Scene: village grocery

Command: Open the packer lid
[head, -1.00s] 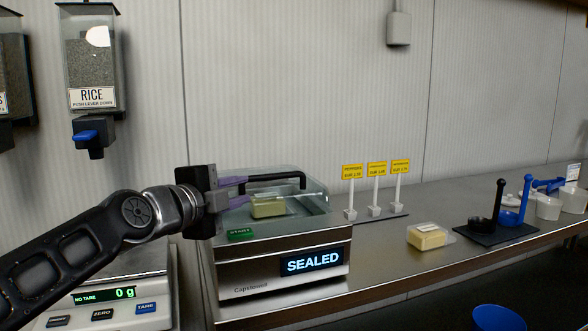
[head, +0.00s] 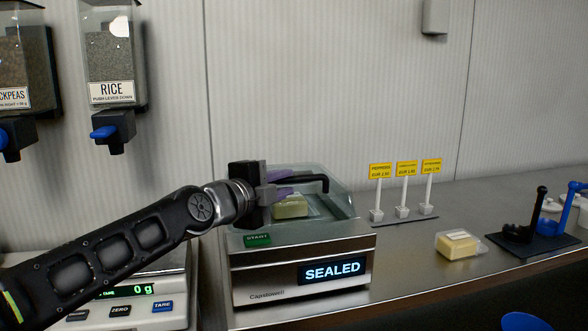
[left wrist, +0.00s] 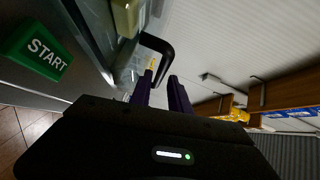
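The packer (head: 250,276) stands on the steel counter, its display (head: 333,271) reading SEALED. Its clear lid (head: 338,204) is down, with a wrapped yellow block (head: 291,207) visible inside. The black lid handle (head: 318,178) spans the lid top; it also shows in the left wrist view (left wrist: 161,43). My left gripper (head: 291,184) is over the lid at the handle's left part, its purple fingers apart. In the left wrist view the fingers (left wrist: 162,88) point at the handle, with a gap between them. I cannot tell whether they touch it. My right gripper is not in view.
A scale (head: 178,312) stands left of the packer, under my left arm. A green START button (head: 257,239) is on the packer's front left. Price signs (head: 405,170), a wrapped block (head: 458,244) and a black stand (head: 530,243) are to the right. A rice dispenser (head: 113,60) hangs above left.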

